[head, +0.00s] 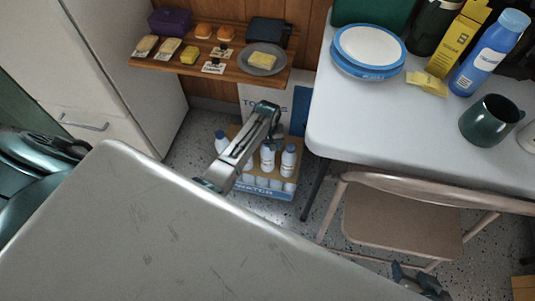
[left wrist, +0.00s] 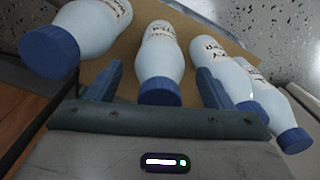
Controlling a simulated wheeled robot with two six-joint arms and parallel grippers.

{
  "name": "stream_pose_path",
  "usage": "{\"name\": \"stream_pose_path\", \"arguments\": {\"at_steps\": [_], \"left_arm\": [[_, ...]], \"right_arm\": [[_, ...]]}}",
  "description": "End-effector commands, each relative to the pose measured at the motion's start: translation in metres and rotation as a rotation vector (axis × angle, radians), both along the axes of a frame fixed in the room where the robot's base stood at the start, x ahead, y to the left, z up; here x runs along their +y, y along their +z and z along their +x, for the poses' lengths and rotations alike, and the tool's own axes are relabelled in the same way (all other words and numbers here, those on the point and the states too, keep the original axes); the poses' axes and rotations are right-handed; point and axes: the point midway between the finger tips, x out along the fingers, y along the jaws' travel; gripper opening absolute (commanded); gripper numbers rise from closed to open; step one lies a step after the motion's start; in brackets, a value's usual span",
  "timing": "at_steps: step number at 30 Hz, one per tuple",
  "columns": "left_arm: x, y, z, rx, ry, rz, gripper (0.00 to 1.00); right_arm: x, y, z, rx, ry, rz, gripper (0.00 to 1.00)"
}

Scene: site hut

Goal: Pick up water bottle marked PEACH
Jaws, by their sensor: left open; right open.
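Several white water bottles with blue caps stand in a low open carton (head: 264,191) marked WATER on the floor. In the head view one bottle (head: 289,161) shows at the right, one (head: 267,158) in the middle and one (head: 221,142) at the left. My left gripper (head: 271,142) is over the carton. In the left wrist view its open fingers (left wrist: 158,88) lie either side of a middle bottle (left wrist: 160,55), with no grip visible. The labels are partly hidden; I cannot read PEACH on any. My right gripper (head: 420,283) is at the bottom right, away from the bottles.
A grey worktop (head: 150,235) fills the front. A white table (head: 380,120) at right holds plates, a blue bottle and a green mug. A folding chair (head: 400,220) stands by it.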

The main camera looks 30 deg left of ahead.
Motion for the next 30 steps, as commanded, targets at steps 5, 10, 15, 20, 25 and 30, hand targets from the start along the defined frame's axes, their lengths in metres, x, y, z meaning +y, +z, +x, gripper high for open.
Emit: {"name": "stream_pose_path", "arguments": {"at_steps": [5, 10, 15, 20, 25, 30], "left_arm": [[0.0, 0.001, 0.0, 0.0, 0.0, 0.0, 0.71], [0.0, 0.001, 0.0, 0.0, 0.0, 0.0, 0.37], [0.0, 0.001, 0.0, 0.0, 0.0, 0.0, 0.04], [0.0, 0.002, 0.001, -0.001, 0.0, 0.0, 0.0], [0.0, 0.003, 0.001, -0.002, 0.0, 0.0, 0.0], [0.0, 0.014, 0.001, -0.003, 0.0, 0.001, 0.0]], "right_arm": [[0.0, 0.0, 0.0, 0.001, 0.0, 0.0, 0.49], [0.0, 0.0, 0.0, 0.001, 0.0, 0.0, 0.49], [0.0, 0.001, 0.0, 0.0, 0.0, 0.0, 0.49], [0.0, 0.001, 0.001, -0.001, 0.0, 0.0, 0.49], [0.0, 0.001, 0.0, 0.001, 0.0, 0.0, 0.49], [-0.001, 0.003, -0.003, 0.027, 0.0, -0.01, 0.49]]}}
